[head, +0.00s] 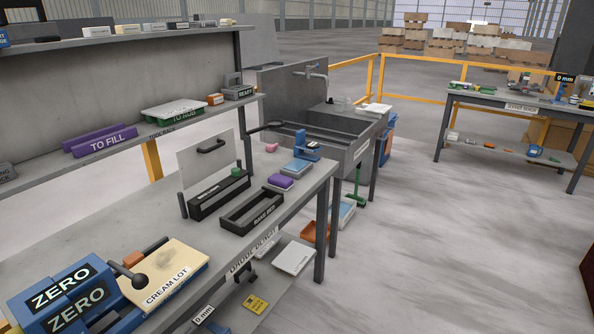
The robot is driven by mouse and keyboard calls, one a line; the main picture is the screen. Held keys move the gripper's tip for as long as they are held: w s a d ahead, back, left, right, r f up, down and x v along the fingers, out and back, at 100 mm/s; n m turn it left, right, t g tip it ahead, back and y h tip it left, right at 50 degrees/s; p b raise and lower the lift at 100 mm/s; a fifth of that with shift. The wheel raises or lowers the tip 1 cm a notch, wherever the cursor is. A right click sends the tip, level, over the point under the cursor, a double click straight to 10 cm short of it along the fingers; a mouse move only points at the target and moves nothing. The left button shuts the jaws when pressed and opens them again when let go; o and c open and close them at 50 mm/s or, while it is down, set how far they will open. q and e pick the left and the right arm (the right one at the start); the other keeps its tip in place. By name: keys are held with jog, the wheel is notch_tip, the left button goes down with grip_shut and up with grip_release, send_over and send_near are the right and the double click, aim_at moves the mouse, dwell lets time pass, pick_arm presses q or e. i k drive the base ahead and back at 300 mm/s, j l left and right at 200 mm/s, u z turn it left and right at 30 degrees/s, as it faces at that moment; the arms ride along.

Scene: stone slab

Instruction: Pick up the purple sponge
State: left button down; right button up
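A small purple block (280,182), which looks like the purple sponge, lies on the near bench (237,262), towards its far right end. It has a pale layer or holder under it, and I cannot tell which. A blue device (307,147) stands behind that. Neither of my grippers shows in the head view.
A black open tray (252,210) and a black box with a green knob (218,194) lie left of the block. A cream plate (165,272) and blue ZERO blocks (62,298) fill the near left. A sink (330,140) stands behind. Open floor lies right.

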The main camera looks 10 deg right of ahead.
aim_at(282, 183)
jog(key=i+l+u, duration=0.25)
jog(key=i, duration=0.25)
jog(key=i+l+u, duration=0.2)
jog(key=i+l, duration=0.25)
